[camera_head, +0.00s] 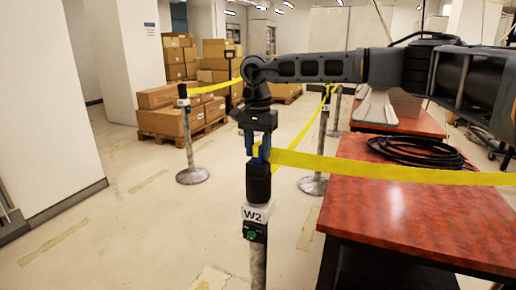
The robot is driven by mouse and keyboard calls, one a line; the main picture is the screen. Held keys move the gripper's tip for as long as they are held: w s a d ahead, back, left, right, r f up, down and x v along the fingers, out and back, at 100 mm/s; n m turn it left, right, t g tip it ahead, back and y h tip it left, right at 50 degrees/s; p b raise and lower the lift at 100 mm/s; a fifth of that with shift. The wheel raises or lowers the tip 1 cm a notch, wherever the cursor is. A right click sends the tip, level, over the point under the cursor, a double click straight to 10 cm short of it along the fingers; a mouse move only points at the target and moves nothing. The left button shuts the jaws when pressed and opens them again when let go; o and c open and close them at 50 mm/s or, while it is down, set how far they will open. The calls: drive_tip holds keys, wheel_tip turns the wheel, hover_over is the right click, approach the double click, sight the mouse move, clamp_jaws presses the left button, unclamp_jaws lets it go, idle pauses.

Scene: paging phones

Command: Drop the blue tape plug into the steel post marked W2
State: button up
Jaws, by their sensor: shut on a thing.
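The steel post marked W2 (258,268) stands upright in the front middle. It has a black top (258,183), a white W2 label and a small green spot below the label. My gripper (259,138) points down directly above the post's top, shut on the blue tape plug (265,149). The plug is partly covered by the fingers and by the yellow tape (365,169), which runs from it to the right edge. The plug's lower end meets the black top in the picture; I cannot tell whether it is inside.
A red-brown table (400,222) stands close on the right, with a coiled black cable (415,151) on it. Other taped posts (188,140) stand behind. Boxes on pallets (170,110) are at the back left. The floor at left is mostly clear.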

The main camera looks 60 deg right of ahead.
sight(258, 145)
drive_tip(key=shift+f+b, duration=0.3)
drive_tip(key=shift+f, duration=0.25)
drive_tip(key=o, duration=0.8)
drive_tip(key=shift+r, duration=0.15)
drive_tip(key=shift+r+p, duration=3.3)
drive_tip(key=shift+r, duration=2.1)
